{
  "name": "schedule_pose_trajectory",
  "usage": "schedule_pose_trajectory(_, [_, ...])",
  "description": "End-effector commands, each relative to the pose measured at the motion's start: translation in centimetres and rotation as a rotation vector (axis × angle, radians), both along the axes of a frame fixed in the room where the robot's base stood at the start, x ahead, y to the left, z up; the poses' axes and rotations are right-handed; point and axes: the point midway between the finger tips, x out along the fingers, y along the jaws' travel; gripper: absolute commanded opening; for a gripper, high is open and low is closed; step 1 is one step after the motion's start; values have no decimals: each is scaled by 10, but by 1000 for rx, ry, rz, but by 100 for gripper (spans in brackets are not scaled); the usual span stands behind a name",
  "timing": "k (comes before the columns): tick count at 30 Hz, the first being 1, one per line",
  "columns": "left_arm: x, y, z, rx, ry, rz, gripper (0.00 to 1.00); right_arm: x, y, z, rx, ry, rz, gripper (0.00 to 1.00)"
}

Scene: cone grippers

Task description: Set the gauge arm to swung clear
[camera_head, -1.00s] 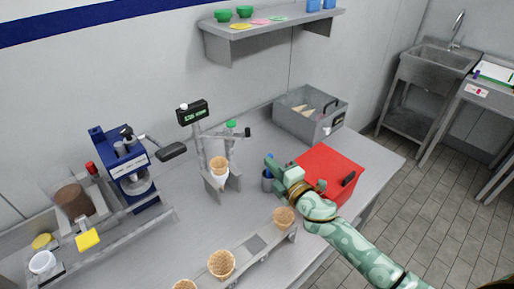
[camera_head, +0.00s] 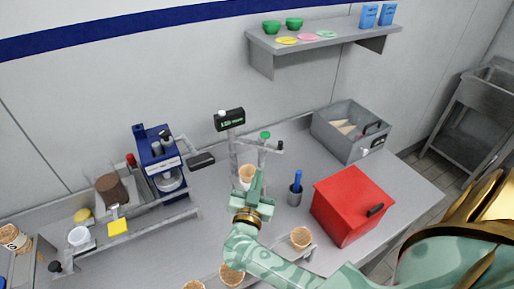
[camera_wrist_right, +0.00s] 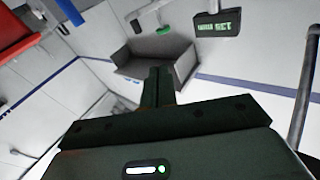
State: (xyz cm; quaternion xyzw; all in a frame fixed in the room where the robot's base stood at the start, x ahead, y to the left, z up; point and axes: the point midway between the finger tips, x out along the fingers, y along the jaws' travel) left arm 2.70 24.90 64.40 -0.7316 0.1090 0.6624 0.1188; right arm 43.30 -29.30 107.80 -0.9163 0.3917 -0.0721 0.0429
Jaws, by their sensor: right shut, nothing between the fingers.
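The gauge stand has a grey post (camera_head: 232,150) with a black display (camera_head: 229,120) showing green characters. A grey arm (camera_head: 262,144) with a green knob (camera_head: 265,135) and a dark end reaches right from the post, above and behind a cone (camera_head: 247,172) in a holder. My right gripper (camera_head: 259,178) is shut and empty, in front of and just right of this cone, below the arm in the picture. Whether it touches the holder I cannot tell. In the right wrist view its closed fingers (camera_wrist_right: 160,84) point toward a grey surface, with the display (camera_wrist_right: 217,22) upper right. My left gripper is not in view.
A red box (camera_head: 345,212) and a cup with a blue-handled tool (camera_head: 295,195) stand right of the gripper. A grey bin (camera_head: 340,135) is behind. Cones in a rack (camera_head: 300,238) are in front. A blue machine (camera_head: 155,165) is left.

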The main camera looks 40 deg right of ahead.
Motion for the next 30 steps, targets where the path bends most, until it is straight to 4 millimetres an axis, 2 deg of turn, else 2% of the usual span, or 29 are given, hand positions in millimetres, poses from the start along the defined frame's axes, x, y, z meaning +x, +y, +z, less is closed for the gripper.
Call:
schedule_pose_trajectory(3, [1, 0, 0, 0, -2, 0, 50, -12, -12, -18, 29, 111, -94, 0])
schedule_pose_trajectory(6, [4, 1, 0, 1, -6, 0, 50, -15, -16, -20, 5, 157, -119, 0])
schedule_pose_trajectory(10, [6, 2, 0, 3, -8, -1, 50, -9, -23, -20, -13, 172, -118, 0])
schedule_pose_trajectory(14, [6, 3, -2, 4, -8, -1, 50, 4, -41, -19, -15, 169, -118, 0])
schedule_pose_trajectory(24, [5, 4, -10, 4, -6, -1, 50, 47, -98, -19, -15, 168, -119, 0])
schedule_pose_trajectory(30, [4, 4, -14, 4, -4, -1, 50, 64, -119, -20, -14, 168, -117, 0])
